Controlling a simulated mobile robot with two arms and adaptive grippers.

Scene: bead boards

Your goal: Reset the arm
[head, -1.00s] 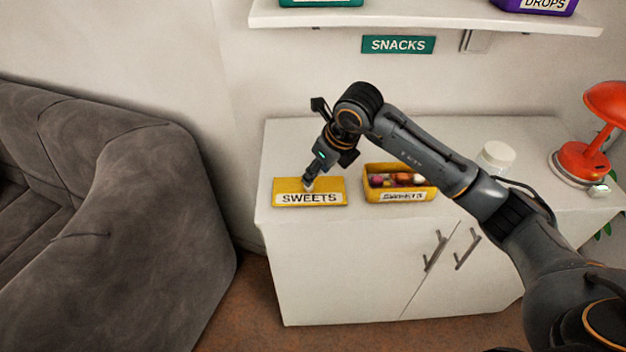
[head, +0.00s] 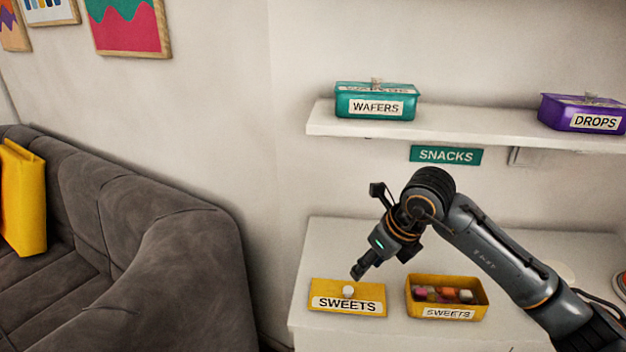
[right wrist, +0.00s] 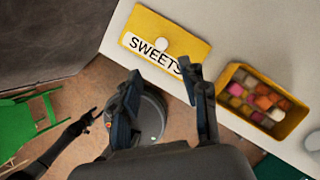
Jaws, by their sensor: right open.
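My right gripper (head: 361,270) is open and empty in the head view, raised just above and behind the yellow SWEETS lid (head: 330,287). The lid lies flat on the white cabinet top and has a white knob (head: 348,292). In the right wrist view the two fingers (right wrist: 165,95) stand apart with nothing between them, and the lid (right wrist: 150,25) lies beyond them. The open yellow SWEETS box (head: 412,296), filled with colourful sweets, stands to the right of the lid. It also shows in the right wrist view (right wrist: 229,76). My left gripper is not seen in the head view.
A teal WAFERS box (head: 345,104) and a purple DROPS box (head: 560,115) stand on the wall shelf (head: 450,131) above. The white cabinet (head: 320,240) has free room behind the lid. A grey sofa (head: 170,260) stands at the left.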

